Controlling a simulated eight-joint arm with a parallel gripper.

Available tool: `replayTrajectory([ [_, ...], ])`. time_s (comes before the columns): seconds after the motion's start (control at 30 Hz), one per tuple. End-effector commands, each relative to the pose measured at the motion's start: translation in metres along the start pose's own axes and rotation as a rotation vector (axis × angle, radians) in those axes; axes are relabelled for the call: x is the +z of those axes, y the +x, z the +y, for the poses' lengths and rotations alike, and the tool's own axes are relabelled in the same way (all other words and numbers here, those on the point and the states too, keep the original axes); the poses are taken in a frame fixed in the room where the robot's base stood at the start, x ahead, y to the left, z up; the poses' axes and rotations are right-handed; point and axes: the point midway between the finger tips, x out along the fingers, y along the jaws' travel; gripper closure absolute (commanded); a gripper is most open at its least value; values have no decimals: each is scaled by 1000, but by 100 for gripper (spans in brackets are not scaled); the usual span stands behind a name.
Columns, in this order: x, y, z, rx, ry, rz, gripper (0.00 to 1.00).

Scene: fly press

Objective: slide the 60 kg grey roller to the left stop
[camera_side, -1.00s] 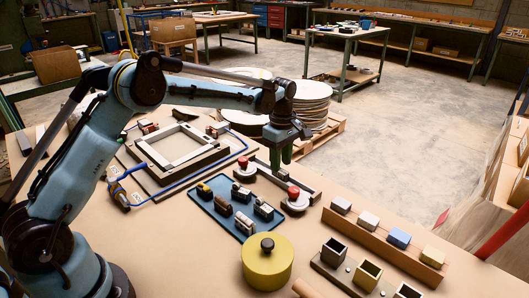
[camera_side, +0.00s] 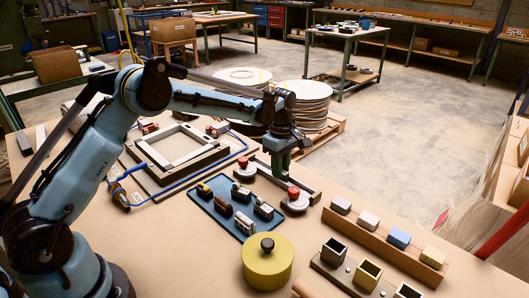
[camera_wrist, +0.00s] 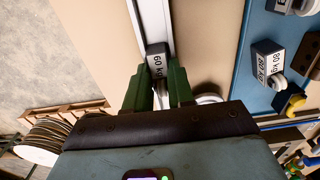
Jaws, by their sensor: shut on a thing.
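My gripper (camera_side: 278,165) is low over a dark rail (camera_side: 308,184) in the side view. In the wrist view its two green fingers (camera_wrist: 158,88) are shut on the grey roller (camera_wrist: 156,60), which carries a "60 kg" label. The roller sits in line with a pale, straight track (camera_wrist: 150,20) that runs away from the fingers. In the side view the fingers and arm hide the roller. The left stop cannot be made out for certain.
Two red-knobbed pieces (camera_side: 242,168) (camera_side: 293,198) stand close by the rail. A blue tray (camera_side: 226,222) with several labelled weights lies in front. A yellow lidded pot (camera_side: 267,265) stands nearer. A square frame (camera_side: 160,172) with a blue cable lies left.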

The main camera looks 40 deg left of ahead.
Motion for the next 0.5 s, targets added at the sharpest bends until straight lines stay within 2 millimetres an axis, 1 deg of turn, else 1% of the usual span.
replayTrajectory([
  [0.07,0,0,0,0,0,0,94],
  [0.1,0,0,0,0,0,0,98],
  [0.27,2,0,0,0,1,0,98],
  [0.5,12,0,0,0,1,0,98],
])
